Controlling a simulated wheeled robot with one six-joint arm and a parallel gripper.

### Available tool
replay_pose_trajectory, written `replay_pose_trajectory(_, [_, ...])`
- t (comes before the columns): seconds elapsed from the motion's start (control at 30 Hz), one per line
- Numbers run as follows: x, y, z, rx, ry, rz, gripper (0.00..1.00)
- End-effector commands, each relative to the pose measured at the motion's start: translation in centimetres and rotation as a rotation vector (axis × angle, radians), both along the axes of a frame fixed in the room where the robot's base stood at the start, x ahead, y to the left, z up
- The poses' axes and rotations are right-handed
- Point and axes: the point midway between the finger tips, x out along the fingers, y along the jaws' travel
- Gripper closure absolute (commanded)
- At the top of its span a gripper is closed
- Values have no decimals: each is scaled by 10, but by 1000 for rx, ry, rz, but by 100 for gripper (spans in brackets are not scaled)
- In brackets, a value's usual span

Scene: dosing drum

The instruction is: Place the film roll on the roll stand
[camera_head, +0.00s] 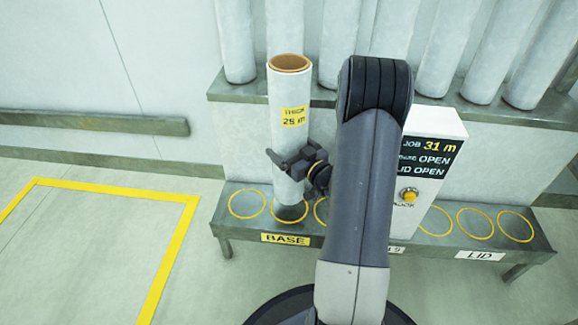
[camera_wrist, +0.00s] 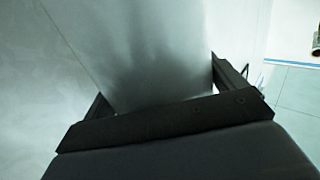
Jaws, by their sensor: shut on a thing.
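A tall white film roll (camera_head: 288,108) with an orange-brown core stands upright in the head view. Its yellow label shows "25 m", with a partly legible word above. My gripper (camera_head: 299,163) is shut on the lower half of the roll. In the wrist view the roll's pale surface (camera_wrist: 160,55) fills the space between my two dark fingers (camera_wrist: 162,95). The roll's lower end is over the low grey bench (camera_head: 230,228), at a yellow ring near the "BASE" label. I cannot tell whether it touches the bench. Which piece is the roll stand is not marked.
Several yellow rings (camera_head: 475,222) mark the bench top, toward its "LID" label (camera_head: 479,254). A white box (camera_head: 428,160) reads "JOB 31 m", with "OPEN" and "LID OPEN". Several white rolls (camera_head: 455,45) stand on the rear shelf (camera_head: 480,108). Yellow-outlined floor (camera_head: 90,250) at left is clear.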

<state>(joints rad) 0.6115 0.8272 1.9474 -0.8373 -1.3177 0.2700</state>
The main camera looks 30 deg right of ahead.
Motion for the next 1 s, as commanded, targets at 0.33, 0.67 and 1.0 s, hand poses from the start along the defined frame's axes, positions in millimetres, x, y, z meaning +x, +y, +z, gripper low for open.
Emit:
replay_pose_trajectory(0.33, [1,0,-32,-1,-9,0,80])
replay_pose_trajectory(0.67, [1,0,-67,-1,-8,0,80])
replay_pose_trajectory(1.0, [1,0,-67,-1,-9,0,80])
